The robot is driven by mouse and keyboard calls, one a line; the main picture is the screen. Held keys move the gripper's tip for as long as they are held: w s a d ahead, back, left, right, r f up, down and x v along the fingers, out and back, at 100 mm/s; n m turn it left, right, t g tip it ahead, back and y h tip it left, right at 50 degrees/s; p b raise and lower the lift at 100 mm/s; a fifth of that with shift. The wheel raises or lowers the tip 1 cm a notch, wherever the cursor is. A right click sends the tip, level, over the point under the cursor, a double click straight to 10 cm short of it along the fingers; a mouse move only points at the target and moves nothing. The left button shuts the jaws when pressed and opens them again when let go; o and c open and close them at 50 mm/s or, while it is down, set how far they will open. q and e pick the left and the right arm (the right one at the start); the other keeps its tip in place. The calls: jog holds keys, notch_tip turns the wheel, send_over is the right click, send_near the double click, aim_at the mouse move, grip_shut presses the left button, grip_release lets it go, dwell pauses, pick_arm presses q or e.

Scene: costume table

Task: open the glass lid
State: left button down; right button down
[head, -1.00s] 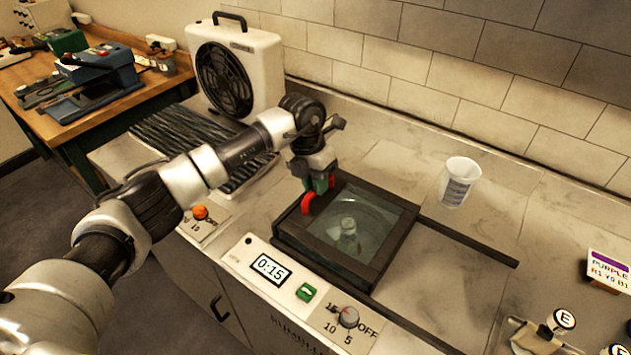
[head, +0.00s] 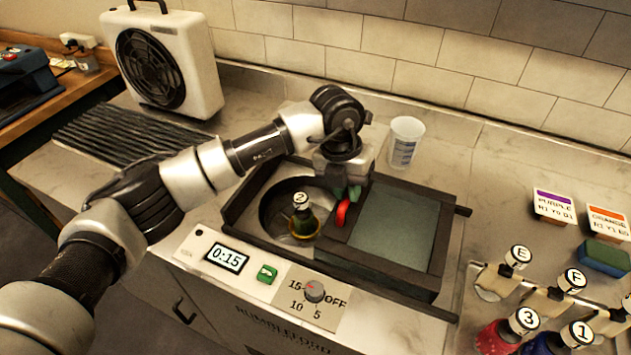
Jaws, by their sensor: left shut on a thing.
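The glass lid (head: 395,228), a dark frame around a greenish pane, sits on dark rails to the right of a round metal basin (head: 268,212). The basin is mostly uncovered. Inside it stands a dark bottle (head: 303,222) with a white cap marked 2. The lid's red handle (head: 343,211) is on its left frame bar. My left gripper (head: 346,198) is shut on this handle, its fingers partly hidden by the wrist. My right gripper is not in view.
A control panel with a 0:15 display (head: 227,257) and a dial (head: 314,290) lies in front. A measuring cup (head: 405,142) stands behind the lid. Capped bottles (head: 497,334) and label cards (head: 554,206) are at the right. A fan (head: 163,65) stands at the back left.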

pick_arm(q)
jog(key=shift+s+d, duration=0.25)
jog(key=shift+d, duration=0.4)
jog(key=shift+s+d, duration=0.2)
jog(key=shift+d, duration=0.4)
jog(key=c, duration=1.1)
grip_release()
jog(key=shift+r, duration=0.1)
notch_tip(320, 180, up, 10)
jog(key=a+b, duration=0.2)
jog(key=shift+w+r, duration=0.25)
jog(key=shift+w, duration=0.15)
